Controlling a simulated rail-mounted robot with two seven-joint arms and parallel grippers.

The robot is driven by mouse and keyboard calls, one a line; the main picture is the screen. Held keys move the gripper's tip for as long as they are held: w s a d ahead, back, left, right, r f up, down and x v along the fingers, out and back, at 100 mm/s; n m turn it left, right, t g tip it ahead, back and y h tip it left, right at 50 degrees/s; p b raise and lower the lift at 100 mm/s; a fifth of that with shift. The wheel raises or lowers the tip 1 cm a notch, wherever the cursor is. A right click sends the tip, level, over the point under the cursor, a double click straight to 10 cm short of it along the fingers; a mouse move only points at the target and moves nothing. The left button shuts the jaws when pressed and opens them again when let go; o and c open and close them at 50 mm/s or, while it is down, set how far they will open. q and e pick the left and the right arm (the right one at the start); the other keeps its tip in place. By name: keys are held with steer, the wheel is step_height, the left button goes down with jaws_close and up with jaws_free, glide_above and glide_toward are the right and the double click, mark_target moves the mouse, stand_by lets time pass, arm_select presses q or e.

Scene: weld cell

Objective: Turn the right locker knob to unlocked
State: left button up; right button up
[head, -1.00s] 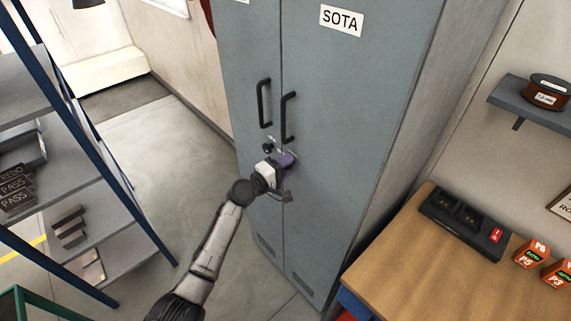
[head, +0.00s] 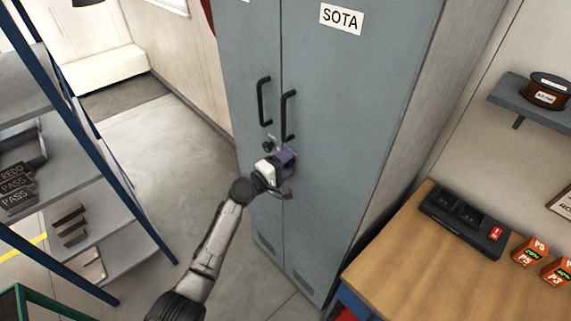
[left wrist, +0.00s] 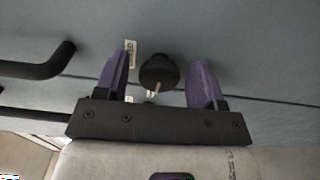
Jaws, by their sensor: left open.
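The grey locker (head: 350,110) has two tall doors with a black handle on each. My left gripper (head: 288,158) is at the right door, just below its handle (head: 288,116). In the left wrist view its two purple fingers (left wrist: 160,66) are open, one on either side of the round black right knob (left wrist: 158,72). A gap shows between the knob and each finger. A small pale mark shows on the knob, but I cannot read its setting. The gripper hides this knob in the head view. The left knob (head: 268,145) shows beside the gripper. My right gripper is not in view.
A small white label (left wrist: 130,53) is on the door by the knob. A wooden bench (head: 430,265) with a dark charger (head: 465,218) and orange blocks stands right of the locker. A blue-framed shelf (head: 110,235) stands left. The floor between is clear.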

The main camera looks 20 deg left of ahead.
arm_select(q)
steer(key=v, duration=1.3)
steer(key=shift+s+p, duration=0.3)
steer(key=shift+s, duration=0.05)
steer(key=shift+a, duration=0.15)
